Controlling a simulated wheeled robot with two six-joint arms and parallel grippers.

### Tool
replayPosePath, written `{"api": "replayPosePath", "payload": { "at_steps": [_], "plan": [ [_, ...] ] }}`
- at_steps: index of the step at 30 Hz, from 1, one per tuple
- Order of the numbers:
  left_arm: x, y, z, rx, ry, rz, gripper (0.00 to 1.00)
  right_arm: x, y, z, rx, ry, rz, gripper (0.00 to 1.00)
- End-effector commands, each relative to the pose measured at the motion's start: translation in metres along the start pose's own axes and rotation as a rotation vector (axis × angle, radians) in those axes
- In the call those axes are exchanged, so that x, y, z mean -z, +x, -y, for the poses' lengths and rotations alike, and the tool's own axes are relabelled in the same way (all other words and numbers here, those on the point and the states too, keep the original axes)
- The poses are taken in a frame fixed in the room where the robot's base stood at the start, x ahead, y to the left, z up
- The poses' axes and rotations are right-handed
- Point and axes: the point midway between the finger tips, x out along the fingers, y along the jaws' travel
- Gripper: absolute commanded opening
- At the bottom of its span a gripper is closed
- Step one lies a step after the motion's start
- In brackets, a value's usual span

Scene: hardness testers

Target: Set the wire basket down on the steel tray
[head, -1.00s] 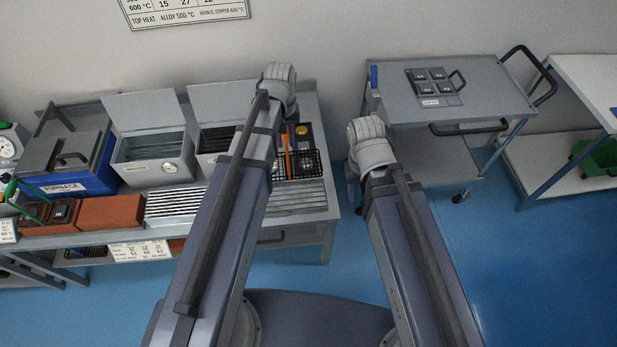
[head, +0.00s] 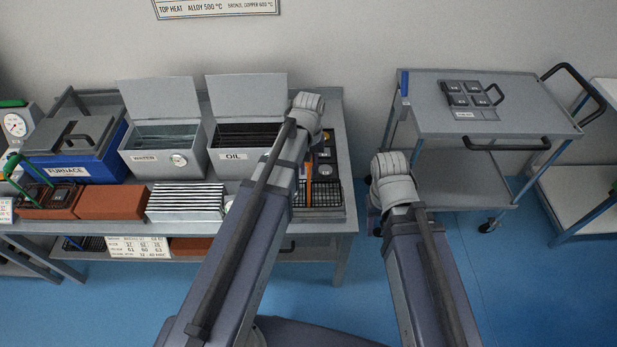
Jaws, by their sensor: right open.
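A black wire basket (head: 325,196) with an orange handle (head: 309,181) is at the right end of the bench. It overlaps the grey steel tray (head: 322,215), whose front edge shows below it; I cannot tell whether the basket touches it. My left arm reaches over the bench just left of the handle. Its wrist and forearm hide the left fingers and any grip on the handle. My right gripper (head: 373,193) is open, mostly hidden behind its wrist, in the gap between the bench and the cart, apart from the basket.
Dark blocks (head: 325,163) lie behind the basket. The oil tank (head: 238,160), water tank (head: 160,158) and blue furnace (head: 75,160) stand to the left. A ribbed white stack (head: 185,203) is at the bench front. A grey cart (head: 530,115) stands right.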

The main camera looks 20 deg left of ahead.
Motion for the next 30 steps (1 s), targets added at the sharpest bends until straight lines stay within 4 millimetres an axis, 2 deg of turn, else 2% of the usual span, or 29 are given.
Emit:
{"api": "replayPosePath", "payload": {
  "at_steps": [8,18,30],
  "plan": [
    [0.0,0.007,0.0,0.0,0.0,0.0,0.0,0.0,0.007,0.001,0.0,0.0,0.0,0.5],
    [0.0,0.037,0.0,0.0,0.0,0.0,0.0,0.002,0.037,0.004,0.0,0.0,0.0,0.5],
    [0.0,0.037,0.0,0.0,0.0,0.0,0.0,0.002,0.037,0.004,0.0,0.0,0.0,0.5]
  ]
}}
